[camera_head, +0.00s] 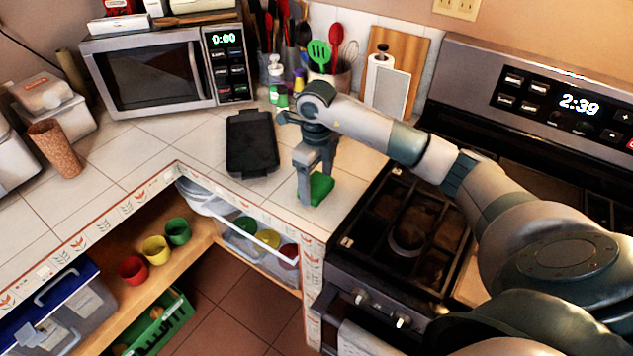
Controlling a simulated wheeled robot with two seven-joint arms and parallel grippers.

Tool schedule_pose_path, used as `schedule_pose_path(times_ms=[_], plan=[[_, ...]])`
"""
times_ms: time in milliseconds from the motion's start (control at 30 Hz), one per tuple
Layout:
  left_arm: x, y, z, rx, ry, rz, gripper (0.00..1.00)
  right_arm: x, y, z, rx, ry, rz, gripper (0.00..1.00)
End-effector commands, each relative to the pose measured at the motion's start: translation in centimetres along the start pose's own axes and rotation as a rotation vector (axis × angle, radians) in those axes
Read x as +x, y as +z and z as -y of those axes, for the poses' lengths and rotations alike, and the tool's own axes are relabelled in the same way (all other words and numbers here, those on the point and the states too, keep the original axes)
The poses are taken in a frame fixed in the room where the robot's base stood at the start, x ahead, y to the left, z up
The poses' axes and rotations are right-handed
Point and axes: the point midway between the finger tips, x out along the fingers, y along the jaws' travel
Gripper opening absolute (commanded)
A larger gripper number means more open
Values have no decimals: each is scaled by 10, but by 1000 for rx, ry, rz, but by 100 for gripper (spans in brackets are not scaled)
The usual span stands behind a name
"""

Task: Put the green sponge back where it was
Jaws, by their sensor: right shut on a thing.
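The green sponge (322,188) is at the tiled counter's front right part, close to the stove. My right gripper (314,192) points down with its fingers around the sponge and is shut on it. The fingers hide part of the sponge. I cannot tell whether the sponge touches the tiles or hangs just above them. My left gripper does not show in the head view.
A black tray (251,146) lies left of my right gripper. The stove (400,240) is on the right, a microwave (160,72) at the back left. Utensils and bottles stand behind the gripper. Counter tiles (170,140) left of the tray are clear.

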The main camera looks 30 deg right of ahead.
Motion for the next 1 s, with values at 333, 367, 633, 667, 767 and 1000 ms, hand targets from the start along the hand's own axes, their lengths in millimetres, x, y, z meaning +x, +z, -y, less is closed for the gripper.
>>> schedule_pose_path(times_ms=[333, 367, 633, 667, 767, 1000], plan=[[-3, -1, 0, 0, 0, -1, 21, 8, 0, 0, -1, -1, 2, 48], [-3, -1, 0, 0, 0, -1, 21, 8, 0, 0, -1, -1, 2, 48], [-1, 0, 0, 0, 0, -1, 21, 11, 0, 0, -1, -1, 1, 88], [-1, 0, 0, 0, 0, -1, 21, 11, 0, 0, -1, -1, 1, 88], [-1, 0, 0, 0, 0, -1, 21, 11, 0, 0, -1, -1, 1, 88], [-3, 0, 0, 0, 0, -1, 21, 9, 0, 0, -1, 0, 1, 88]])
